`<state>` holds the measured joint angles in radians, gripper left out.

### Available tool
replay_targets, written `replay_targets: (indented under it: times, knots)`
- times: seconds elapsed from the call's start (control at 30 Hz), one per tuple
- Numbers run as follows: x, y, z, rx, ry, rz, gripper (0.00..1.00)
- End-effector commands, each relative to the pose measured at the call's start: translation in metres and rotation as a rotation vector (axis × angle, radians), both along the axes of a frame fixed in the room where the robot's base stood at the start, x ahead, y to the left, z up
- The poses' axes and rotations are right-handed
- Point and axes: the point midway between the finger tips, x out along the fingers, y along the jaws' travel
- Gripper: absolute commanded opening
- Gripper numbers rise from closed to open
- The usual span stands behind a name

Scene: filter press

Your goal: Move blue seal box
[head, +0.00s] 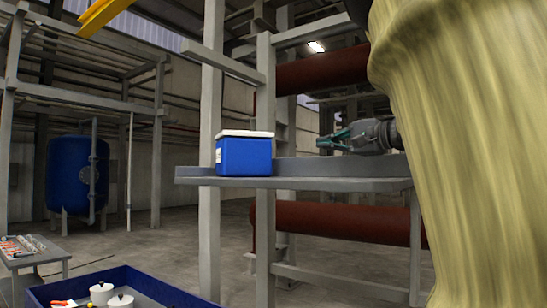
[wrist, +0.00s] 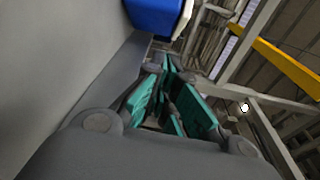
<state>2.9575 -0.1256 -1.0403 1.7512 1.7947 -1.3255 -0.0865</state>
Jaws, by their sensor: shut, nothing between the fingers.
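The blue seal box (head: 244,156) has a white lid and stands upright on a grey shelf (head: 300,183), towards its left end. Its blue side also shows at the top of the wrist view (wrist: 155,16). My gripper (head: 322,143) is above the shelf to the right of the box, with a clear gap between them. Its teal fingers point left towards the box. In the wrist view my gripper (wrist: 168,65) has its fingertips together, with nothing between them.
A grey post (head: 210,150) rises close by the box on its left. Dark red pipes (head: 340,222) run behind and below the shelf. A blue bin (head: 130,277) with white pots stands at the lower left, beside a small table (head: 30,260). A blue tank (head: 76,175) stands far left.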

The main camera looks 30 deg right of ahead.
Motion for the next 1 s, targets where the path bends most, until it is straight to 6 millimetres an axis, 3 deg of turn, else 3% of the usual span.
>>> replay_targets:
  times: [0.17, 0.33, 1.0]
  knots:
    - [-0.017, -0.01, -0.012, -0.05, -0.051, -0.006, 0.0]
    - [-0.009, -0.009, -0.011, -0.059, -0.059, -0.006, 0.0]
    - [0.095, 0.019, -0.008, -0.056, -0.059, -0.004, 0.0]
